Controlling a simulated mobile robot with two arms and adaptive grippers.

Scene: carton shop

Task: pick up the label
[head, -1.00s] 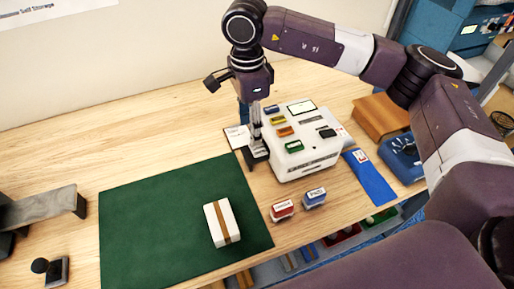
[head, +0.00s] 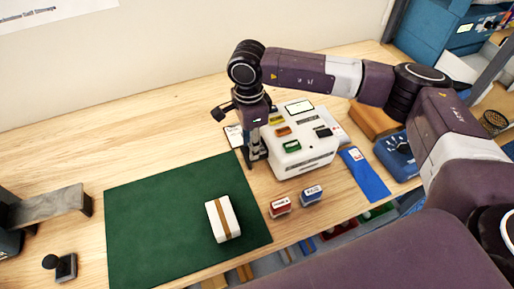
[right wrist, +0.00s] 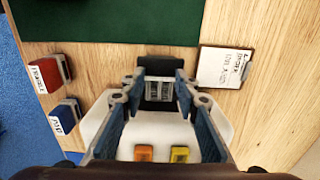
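A white label machine (head: 305,155) with coloured buttons stands on the wooden table right of the green mat. My right gripper (head: 255,157) points down at the machine's left end. In the right wrist view the fingers of the right gripper (right wrist: 156,80) are spread apart, with a gap between them. A small pale piece with dark marks (right wrist: 158,91) shows in that gap, by the machine's edge and a black part (right wrist: 160,64). It looks like the label, but I cannot tell for sure. No contact with the fingers is clear. My left gripper is not in view.
A white carton (head: 223,218) with a brown band lies on the green mat (head: 150,220). Red (head: 280,207) and blue (head: 312,195) stamps stand before the machine. A written card on a board (right wrist: 225,67) lies close beside the gripper. A blue strip (head: 364,175) lies right.

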